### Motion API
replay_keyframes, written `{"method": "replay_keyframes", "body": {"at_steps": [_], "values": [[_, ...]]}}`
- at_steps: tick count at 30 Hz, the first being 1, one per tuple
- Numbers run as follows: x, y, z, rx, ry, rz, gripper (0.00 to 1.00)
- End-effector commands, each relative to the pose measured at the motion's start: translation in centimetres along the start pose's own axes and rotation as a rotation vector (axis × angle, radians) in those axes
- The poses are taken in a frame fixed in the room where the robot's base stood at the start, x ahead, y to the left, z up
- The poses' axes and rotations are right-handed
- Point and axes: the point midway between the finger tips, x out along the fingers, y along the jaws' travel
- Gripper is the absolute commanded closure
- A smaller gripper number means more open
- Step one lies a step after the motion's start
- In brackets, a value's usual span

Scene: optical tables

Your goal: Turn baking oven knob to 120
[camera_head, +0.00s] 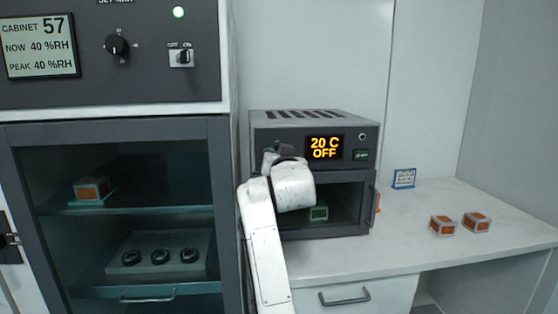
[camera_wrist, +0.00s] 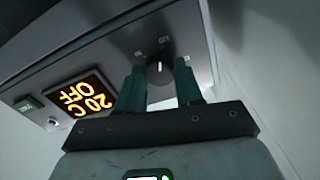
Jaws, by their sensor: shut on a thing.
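The baking oven (camera_head: 345,190) is a grey box on the counter in the head view, with an orange display (camera_head: 325,148) reading "20 C OFF". The display is upside down in the wrist view (camera_wrist: 80,97). The oven knob (camera_wrist: 159,69) is dark with a white pointer line and small scale marks around it. My gripper (camera_wrist: 160,78) has its two green fingers on either side of the knob and is shut on it. In the head view my gripper and arm hide the knob.
A green button (camera_head: 361,155) is beside the display. A green-marked box (camera_head: 318,212) shows behind the oven's glass door. Two orange-topped boxes (camera_head: 443,225) (camera_head: 477,222) and a small blue sign (camera_head: 403,178) stand on the counter to the right. A humidity cabinet (camera_head: 120,130) stands close on the left.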

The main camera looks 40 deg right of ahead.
Motion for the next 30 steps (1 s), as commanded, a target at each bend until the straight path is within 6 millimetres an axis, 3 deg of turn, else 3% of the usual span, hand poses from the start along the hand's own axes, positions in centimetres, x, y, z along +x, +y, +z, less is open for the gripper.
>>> {"method": "replay_keyframes", "body": {"at_steps": [1, 24, 25, 30], "values": [[0.06, 0.24, 0.75, 0.023, -0.013, 0.005, 0.95], [0.08, 0.21, 0.69, 0.122, -0.014, 0.005, 0.95], [0.08, 0.21, 0.69, 0.122, -0.014, 0.005, 0.64], [0.05, 0.14, 0.48, 0.123, -0.009, 0.004, 0.47]]}}
